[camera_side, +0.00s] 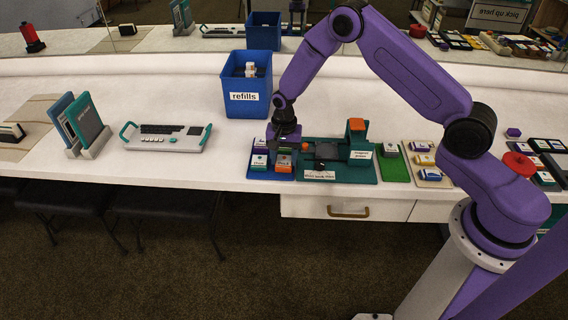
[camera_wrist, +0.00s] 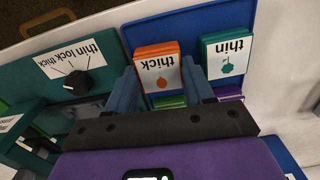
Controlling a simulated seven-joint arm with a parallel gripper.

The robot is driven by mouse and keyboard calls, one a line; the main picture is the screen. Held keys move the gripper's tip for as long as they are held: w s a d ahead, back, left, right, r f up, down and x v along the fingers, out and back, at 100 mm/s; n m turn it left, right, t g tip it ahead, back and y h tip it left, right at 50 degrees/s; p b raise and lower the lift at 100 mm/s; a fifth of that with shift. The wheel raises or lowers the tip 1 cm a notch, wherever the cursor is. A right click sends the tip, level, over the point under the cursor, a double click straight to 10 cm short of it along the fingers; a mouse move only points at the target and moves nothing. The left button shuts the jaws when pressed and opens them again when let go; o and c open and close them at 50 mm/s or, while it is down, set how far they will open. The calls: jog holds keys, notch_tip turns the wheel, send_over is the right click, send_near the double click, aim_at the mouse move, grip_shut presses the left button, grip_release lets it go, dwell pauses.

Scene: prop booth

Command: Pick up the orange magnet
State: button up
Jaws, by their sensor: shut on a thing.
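The orange magnet (camera_wrist: 157,48) is a small block with a white label reading "thick" and an orange drawing. In the wrist view it sits between the two fingers of my gripper (camera_wrist: 160,78), which is shut on it. In the side view my gripper (camera_side: 284,140) points down over the blue tray (camera_side: 258,174), with the orange magnet (camera_side: 283,161) at its right front. I cannot tell whether the magnet is clear of the tray. A teal magnet (camera_wrist: 228,47) labelled "thin" lies beside it on the right in the wrist view.
A green machine (camera_side: 335,173) with a thin-lock-thick knob (camera_wrist: 76,82) stands close beside the tray. A blue "refills" bin (camera_side: 234,100) stands behind. A teal-handled keyboard device (camera_side: 165,138) is to the left. White table top is free between them.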

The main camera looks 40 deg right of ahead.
aim_at(284, 160)
jog(key=shift+r, duration=0.1)
jog(key=shift+r, duration=0.45)
notch_tip(284, 160, up, 2)
jog(key=shift+r, duration=0.2)
jog(key=s+d+r, duration=0.2)
jog(key=s+r, duration=0.7)
jog(key=s, duration=0.4)
jog(key=w+d+f, duration=0.4)
jog(key=w+d, duration=0.5)
jog(key=d, duration=0.3)
jog(key=shift+n, duration=0.3)
jog(key=shift+s+f, duration=0.15)
jog(key=shift+f, duration=3.1)
